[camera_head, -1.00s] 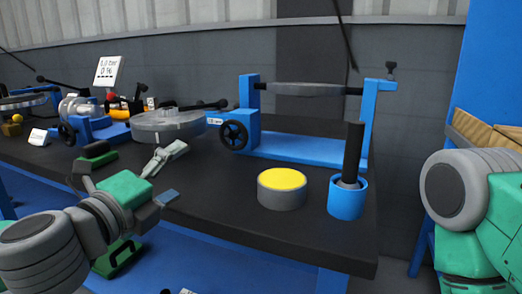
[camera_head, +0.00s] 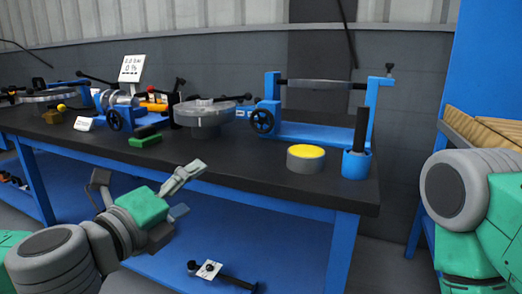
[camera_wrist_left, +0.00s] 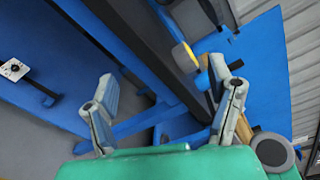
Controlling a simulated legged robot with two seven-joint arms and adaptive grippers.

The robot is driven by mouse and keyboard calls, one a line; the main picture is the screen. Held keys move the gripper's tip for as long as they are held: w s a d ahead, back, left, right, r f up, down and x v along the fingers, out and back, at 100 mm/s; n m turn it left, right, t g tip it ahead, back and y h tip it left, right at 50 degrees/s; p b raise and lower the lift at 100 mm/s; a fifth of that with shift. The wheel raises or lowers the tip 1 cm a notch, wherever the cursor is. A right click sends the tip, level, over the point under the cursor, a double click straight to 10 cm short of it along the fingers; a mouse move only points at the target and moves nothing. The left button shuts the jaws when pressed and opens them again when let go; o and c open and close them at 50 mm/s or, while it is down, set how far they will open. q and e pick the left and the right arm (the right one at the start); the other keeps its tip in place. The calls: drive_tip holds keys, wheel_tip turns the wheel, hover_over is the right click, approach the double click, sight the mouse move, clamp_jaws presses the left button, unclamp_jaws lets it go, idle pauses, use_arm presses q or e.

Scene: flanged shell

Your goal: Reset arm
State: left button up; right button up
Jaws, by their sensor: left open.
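The black-topped workbench (camera_head: 245,168) stands ahead of me. Part of my right arm shows at the right edge of the head view, but its gripper is out of the picture.
On the bench are a grey flanged disc (camera_head: 203,117), a blue stand (camera_head: 320,132), a yellow-topped cylinder (camera_head: 306,158) and a blue cup (camera_head: 356,163) with a black rod. A lower blue shelf (camera_head: 200,235) holds a black tool (camera_head: 228,278). A blue rack stands at right.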

use_arm(q)
drive_tip(key=s+d+f+m+g+h, duration=0.2)
drive_tip(key=s+d+f+m+g, duration=0.25)
drive_tip(key=d+f+m, duration=0.45)
drive_tip(key=s+d+f+m+g, duration=0.1)
drive_tip(key=s+f+m+g, duration=0.2)
drive_tip(key=s+f+m, duration=0.55)
drive_tip(key=s+d+f+m+g, duration=0.1)
drive_tip(key=s+f+m+g, duration=0.2)
drive_tip(key=s+f+m, duration=0.55)
drive_tip(key=s+a+f+m+g+y, duration=0.25)
drive_tip(key=a+f+m, duration=0.25)
drive_tip(key=a+f, duration=0.25)
drive_tip(key=s+a+f+m+g+y, duration=0.2)
drive_tip(key=s+a+f+m+y, duration=0.15)
drive_tip(key=a+f+m, duration=0.35)
drive_tip(key=a+f+m+y, duration=0.2)
drive_tip(key=a+m+y, duration=0.2)
drive_tip(key=a+m, duration=0.55)
wheel_tip(320, 180, up, 18)
drive_tip(key=a+n+p, duration=0.2)
drive_tip(key=n+p, duration=0.1)
drive_tip(key=p, duration=1.5)
drive_tip(key=shift+s+h, duration=0.25)
drive_tip(key=shift+h, duration=0.05)
use_arm(e)
wheel_tip(320, 180, up, 18)
drive_tip(key=shift+d, duration=0.2)
